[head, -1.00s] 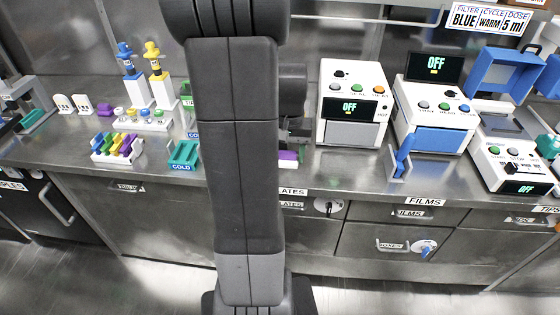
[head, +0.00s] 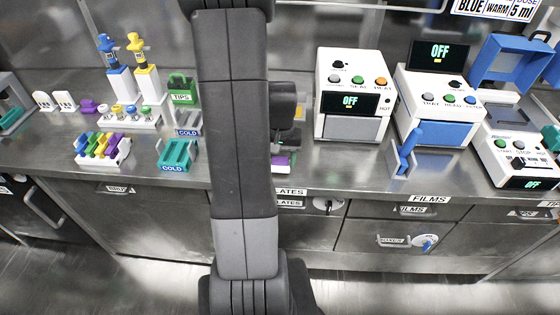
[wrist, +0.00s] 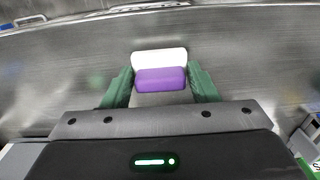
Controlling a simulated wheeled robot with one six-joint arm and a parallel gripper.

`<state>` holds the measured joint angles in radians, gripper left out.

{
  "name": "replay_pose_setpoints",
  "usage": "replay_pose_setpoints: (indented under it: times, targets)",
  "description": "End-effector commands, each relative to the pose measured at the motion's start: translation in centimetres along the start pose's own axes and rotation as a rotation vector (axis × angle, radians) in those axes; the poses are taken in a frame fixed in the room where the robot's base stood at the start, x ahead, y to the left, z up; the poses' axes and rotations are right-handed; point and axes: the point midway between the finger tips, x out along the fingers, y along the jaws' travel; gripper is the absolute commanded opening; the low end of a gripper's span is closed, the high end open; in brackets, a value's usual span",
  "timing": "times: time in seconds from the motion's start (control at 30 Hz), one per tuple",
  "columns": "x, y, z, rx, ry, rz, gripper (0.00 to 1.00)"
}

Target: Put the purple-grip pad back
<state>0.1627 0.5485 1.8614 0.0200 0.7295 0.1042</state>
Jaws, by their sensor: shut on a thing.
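The purple-grip pad shows in the wrist view as a purple grip (wrist: 161,79) with a white pad (wrist: 159,56) beyond it. My gripper (wrist: 161,84) has its two green fingers closed on the sides of the purple grip. In the head view the purple part (head: 281,160) shows low beside my arm, over the counter near its front edge. My arm hides much of the gripper there. I cannot tell whether the pad touches the counter.
A white rack (head: 118,160) of coloured pieces, teal COLD tray (head: 176,154) and green TIPS box (head: 184,90) stand left. A white machine (head: 347,95) and one with a blue front (head: 433,134) stand right. A blue-handled piece (head: 405,148) stands before them. Bare counter lies in front.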

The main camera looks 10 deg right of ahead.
Motion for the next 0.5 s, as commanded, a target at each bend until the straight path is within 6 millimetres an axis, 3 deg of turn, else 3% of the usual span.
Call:
replay_pose_setpoints:
  times: [0.1, 0.47, 0.5]
  targets:
    - [0.93, 0.02, 0.05, 0.0, -0.001, 0.0, 0.2]
    - [1.36, 0.02, 0.02, 0.0, 0.0, 0.0, 0.2]
    - [1.29, 0.02, 0.02, 0.0, 0.001, 0.0, 0.57]
